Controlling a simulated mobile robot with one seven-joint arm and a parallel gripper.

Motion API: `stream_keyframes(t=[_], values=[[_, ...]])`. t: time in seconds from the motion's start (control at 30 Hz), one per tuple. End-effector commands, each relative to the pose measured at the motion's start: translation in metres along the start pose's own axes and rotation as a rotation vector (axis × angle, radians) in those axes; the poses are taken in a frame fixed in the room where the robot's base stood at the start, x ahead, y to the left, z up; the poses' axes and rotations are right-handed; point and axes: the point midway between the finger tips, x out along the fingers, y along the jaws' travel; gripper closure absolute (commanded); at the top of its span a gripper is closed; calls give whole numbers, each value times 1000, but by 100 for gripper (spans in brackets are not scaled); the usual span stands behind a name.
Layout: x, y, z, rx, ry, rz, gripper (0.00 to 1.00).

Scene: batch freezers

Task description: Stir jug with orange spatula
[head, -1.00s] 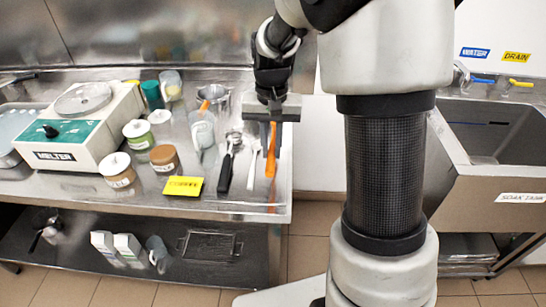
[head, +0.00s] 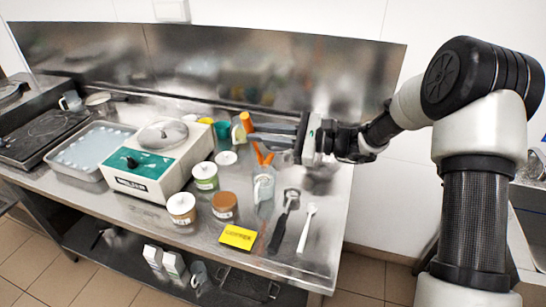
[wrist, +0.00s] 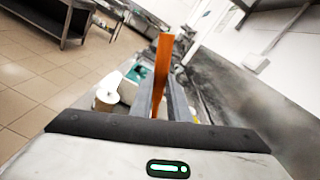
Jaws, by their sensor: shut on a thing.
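The orange spatula (head: 246,122) shows as a short orange end at my fingertips in the head view; the rest is hard to make out there. In the wrist view it is a long orange strip (wrist: 163,65) between the fingers. My gripper (head: 254,134) is shut on it, points left and is above the back of the counter. A clear jug (head: 263,188) stands on the counter below and slightly right of the fingertips. Another orange piece (head: 264,156) shows at the jug's top; I cannot tell whether it belongs to the held spatula.
A white melter (head: 150,165) stands to the left. A black-handled tool (head: 282,225) and white spatula (head: 307,228) lie at right. A steel backsplash (head: 230,65) rises behind.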

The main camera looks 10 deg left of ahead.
Motion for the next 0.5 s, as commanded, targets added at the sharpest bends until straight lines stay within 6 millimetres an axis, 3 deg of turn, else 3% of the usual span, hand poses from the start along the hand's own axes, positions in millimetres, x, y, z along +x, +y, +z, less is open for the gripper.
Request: stream_keyframes(t=[0.17,0.5], values=[[1,-15,6,1,-23,-59,100],[3,-5,-3,2,-25,-62,100]])
